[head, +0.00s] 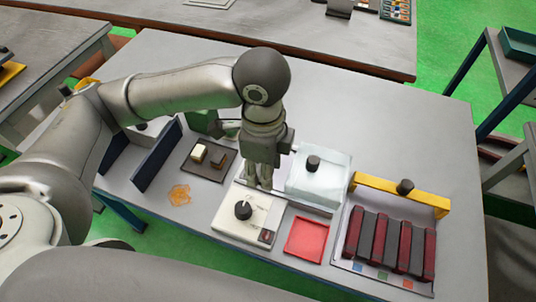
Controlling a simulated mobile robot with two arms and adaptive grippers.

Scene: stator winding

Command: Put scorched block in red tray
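A red tray (305,241), square and empty, lies flat near the front edge of the table. A dark brown block (218,160), which looks like the scorched one, sits beside a cream-coloured block (198,153) on a dark square tray (205,174). My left gripper (260,184) points down to the right of that dark tray, above and behind a white plate. Its fingers look close together, but whether they are shut or hold anything is too small to tell. My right gripper is out of view.
A white plate with a black knob (243,210) lies left of the red tray. A clear box (322,183) with a black knob stands behind it. A rack of dark red and black bars (390,245) stands right. Blue panels (157,155) and an orange patch (179,194) lie left.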

